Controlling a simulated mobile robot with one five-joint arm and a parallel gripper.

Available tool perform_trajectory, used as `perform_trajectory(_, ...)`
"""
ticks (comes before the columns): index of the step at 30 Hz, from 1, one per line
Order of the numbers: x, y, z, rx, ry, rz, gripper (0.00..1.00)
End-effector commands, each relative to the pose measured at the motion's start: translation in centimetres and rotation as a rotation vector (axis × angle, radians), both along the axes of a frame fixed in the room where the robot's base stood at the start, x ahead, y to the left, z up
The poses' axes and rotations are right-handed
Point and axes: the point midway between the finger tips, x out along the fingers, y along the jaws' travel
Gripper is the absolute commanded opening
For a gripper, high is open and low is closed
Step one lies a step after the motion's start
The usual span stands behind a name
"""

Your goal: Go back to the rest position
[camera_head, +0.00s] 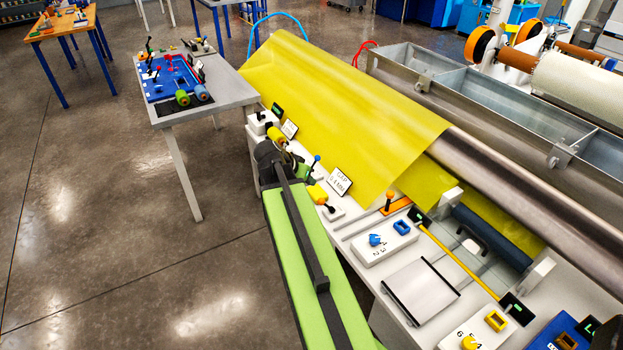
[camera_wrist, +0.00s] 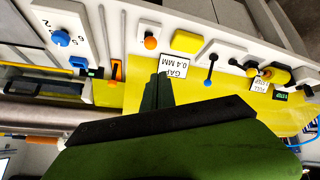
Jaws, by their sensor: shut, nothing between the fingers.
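My gripper (camera_wrist: 163,76) shows in the wrist view as dark green fingers, closed together and empty. Its tips overlap the edge of the white "GAP 0.4 MM" card (camera_wrist: 175,68); I cannot tell whether they touch it. In the head view my green and black arm reaches up from the bottom to the left edge of the white machine bench. The gap card also shows there (camera_head: 340,181), just right of the arm. The fingertips cannot be made out clearly in the head view.
A yellow sheet (camera_head: 340,105) drapes over the bench beside a metal roller (camera_head: 540,190) and a long metal trough (camera_head: 430,72). Knobs and levers, such as an orange-topped lever (camera_head: 389,196) and a blue knob (camera_head: 375,240), stand along the bench front.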

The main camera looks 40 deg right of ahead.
Motion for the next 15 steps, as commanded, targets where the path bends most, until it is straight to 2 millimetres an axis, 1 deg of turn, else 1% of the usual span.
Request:
perform_trajectory(8,0.0,0.0,0.0,0.000,0.000,0.001,0.00)
perform_trajectory(10,0.4,0.5,0.0,0.000,-0.001,0.011,0.00)
perform_trajectory(11,0.9,1.1,0.0,0.000,-0.001,0.022,0.00)
perform_trajectory(13,2.6,3.7,0.0,0.000,-0.001,0.071,0.00)
perform_trajectory(14,3.6,5.4,0.0,0.001,-0.001,0.101,0.00)
perform_trajectory(15,4.8,8.2,-0.2,0.013,-0.005,0.145,0.00)
